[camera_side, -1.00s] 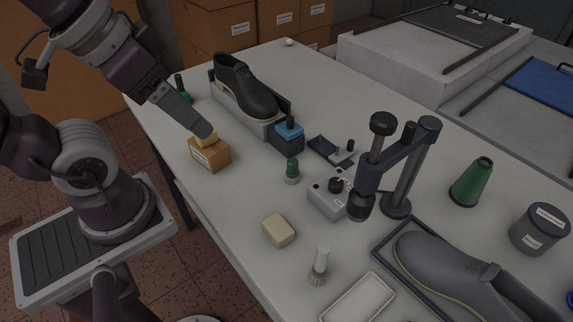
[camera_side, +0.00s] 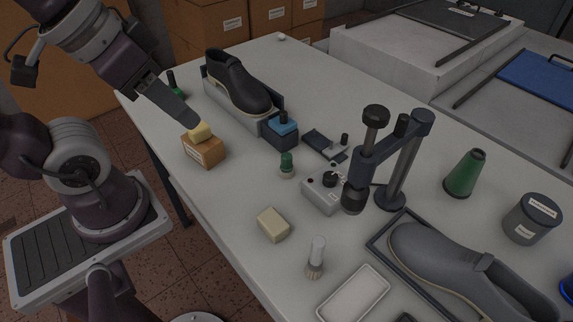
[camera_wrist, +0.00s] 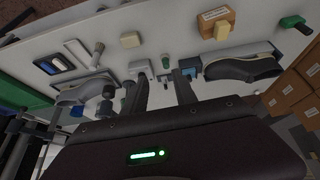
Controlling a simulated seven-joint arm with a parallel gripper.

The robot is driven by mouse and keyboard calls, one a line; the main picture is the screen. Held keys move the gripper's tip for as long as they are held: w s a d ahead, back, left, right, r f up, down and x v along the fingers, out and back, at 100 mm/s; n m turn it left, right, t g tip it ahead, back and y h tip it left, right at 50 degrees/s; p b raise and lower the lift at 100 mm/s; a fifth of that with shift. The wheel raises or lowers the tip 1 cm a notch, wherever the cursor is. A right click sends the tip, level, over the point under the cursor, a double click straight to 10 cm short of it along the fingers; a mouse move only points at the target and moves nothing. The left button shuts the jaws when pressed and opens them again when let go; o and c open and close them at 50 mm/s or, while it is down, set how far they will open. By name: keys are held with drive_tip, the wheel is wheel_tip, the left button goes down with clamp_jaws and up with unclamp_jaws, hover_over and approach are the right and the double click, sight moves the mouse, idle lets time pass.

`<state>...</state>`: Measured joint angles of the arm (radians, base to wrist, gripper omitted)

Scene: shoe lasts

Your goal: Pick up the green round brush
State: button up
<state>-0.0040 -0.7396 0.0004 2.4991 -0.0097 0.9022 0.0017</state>
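The green round brush (camera_side: 287,164) stands upright on the table, its green top over a pale lower part. My gripper (camera_side: 190,118) is in the upper left of the side view, above the table's left side and away from the brush. In the wrist view my gripper (camera_wrist: 160,78) has its two fingers well apart, with nothing held between them.
A yellow block (camera_side: 200,131) lies on an orange box (camera_side: 203,151) near my fingertips. A pale block (camera_side: 273,225) and white-handled brush (camera_side: 316,257) stand nearer.

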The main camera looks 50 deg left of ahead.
drive_tip(key=w+d+f+n+g+h, duration=0.4)
drive_tip(key=n+g, duration=0.1)
drive_tip(key=n+t+h, duration=0.2)
drive_tip(key=n+h, duration=0.6)
drive_tip(key=n, duration=0.4)
hover_over(287, 165)
drive_tip(key=s, duration=0.3)
wheel_tip(287, 165, down, 11)
drive_tip(key=a+f+n+t, duration=0.1)
drive_tip(key=f+n, duration=0.1)
drive_tip(key=w+a+f+n+t, duration=0.1)
drive_tip(key=a+f, duration=0.1)
drive_tip(key=w+a+f+n+t, duration=0.1)
drive_tip(key=a+f+n, duration=0.1)
drive_tip(key=f, duration=0.1)
drive_tip(key=shift+f+n, duration=0.1)
drive_tip(key=shift+n, duration=0.2)
drive_tip(key=shift+w+d+f, duration=0.1)
drive_tip(key=shift+d+f, duration=0.05)
drive_tip(key=shift+f, duration=0.15)
drive_tip(key=x, duration=0.7)
drive_tip(key=shift+d+r, duration=0.1)
drive_tip(key=shift+r, duration=0.05)
clamp_jaws()
